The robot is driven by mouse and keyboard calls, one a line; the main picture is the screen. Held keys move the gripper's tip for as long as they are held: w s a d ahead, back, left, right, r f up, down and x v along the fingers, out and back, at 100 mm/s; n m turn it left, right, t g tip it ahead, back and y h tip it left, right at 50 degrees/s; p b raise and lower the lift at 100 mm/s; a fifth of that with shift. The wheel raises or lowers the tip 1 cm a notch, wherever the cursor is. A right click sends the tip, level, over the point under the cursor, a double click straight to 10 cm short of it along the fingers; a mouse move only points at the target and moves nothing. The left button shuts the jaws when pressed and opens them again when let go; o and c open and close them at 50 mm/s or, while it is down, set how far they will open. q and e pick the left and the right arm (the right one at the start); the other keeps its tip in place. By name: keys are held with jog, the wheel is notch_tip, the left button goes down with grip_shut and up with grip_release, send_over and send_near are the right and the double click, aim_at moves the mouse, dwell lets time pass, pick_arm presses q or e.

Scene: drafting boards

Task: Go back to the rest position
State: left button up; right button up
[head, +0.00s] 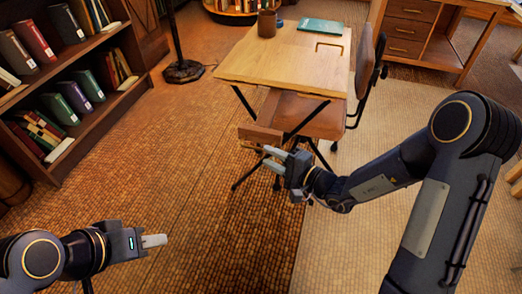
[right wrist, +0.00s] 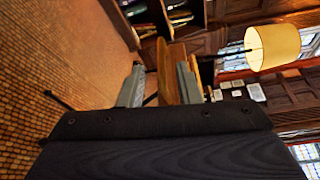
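My left gripper (head: 165,240) is at the lower left of the head view, above the tiled floor. Its pale fingers overlap in this view, so I cannot tell whether they are apart; nothing shows at their tips. My right gripper (head: 265,157) is in the middle of the head view, in front of the drafting desk (head: 290,60). In the right wrist view its two grey fingers (right wrist: 160,66) stand apart. A brown wooden piece shows between and beyond them, and I see no finger closed on it.
A mug (head: 267,23) and a teal book (head: 320,26) lie on the desk. A chair (head: 364,70) stands at its right side. A bookshelf (head: 118,104) fills the left, beside a dark lamp base (head: 183,71). The floor between the bookshelf and desk is clear.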

jog(key=shift+v, duration=1.05)
jog(key=s+r+n+g+y, duration=0.2)
jog(key=s+r+n+g, duration=0.55)
jog(key=s+r, duration=0.4)
jog(key=s+d+f+n+t+h, duration=0.15)
jog(key=s+d+f+h, duration=0.25)
jog(key=s+d+h, duration=0.85)
notch_tip(320, 180, up, 25)
jog(key=d+y+p, duration=0.1)
jog(key=p, duration=2.4)
jog(key=shift+s+d+r+t, duration=0.2)
jog(key=shift+s+d+t, duration=0.1)
jog(key=shift+s, duration=0.05)
